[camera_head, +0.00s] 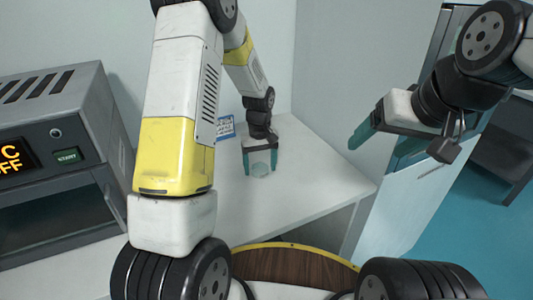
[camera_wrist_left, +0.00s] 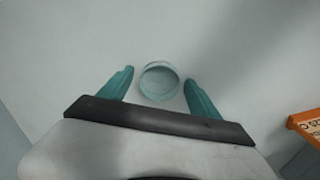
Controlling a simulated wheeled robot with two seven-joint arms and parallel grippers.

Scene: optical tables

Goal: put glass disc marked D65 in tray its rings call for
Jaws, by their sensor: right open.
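A clear, faintly teal glass disc (camera_head: 261,169) lies on the white table top; it also shows in the left wrist view (camera_wrist_left: 159,82). No mark or rings can be read on it. My left gripper (camera_head: 262,172) reaches down over the disc. Its teal fingers stand open on either side, with a gap to the disc on both sides in the left wrist view (camera_wrist_left: 159,80). My right gripper (camera_head: 378,148) is raised at the right, open and away from the disc. No tray can be made out for certain.
A grey machine (camera_head: 62,135) with an orange display and a green START button stands at the left. A blue-and-white card (camera_head: 225,127) is behind the disc. An orange object with dark lettering (camera_wrist_left: 307,125) is at the right of the wrist view. The table around the disc is clear.

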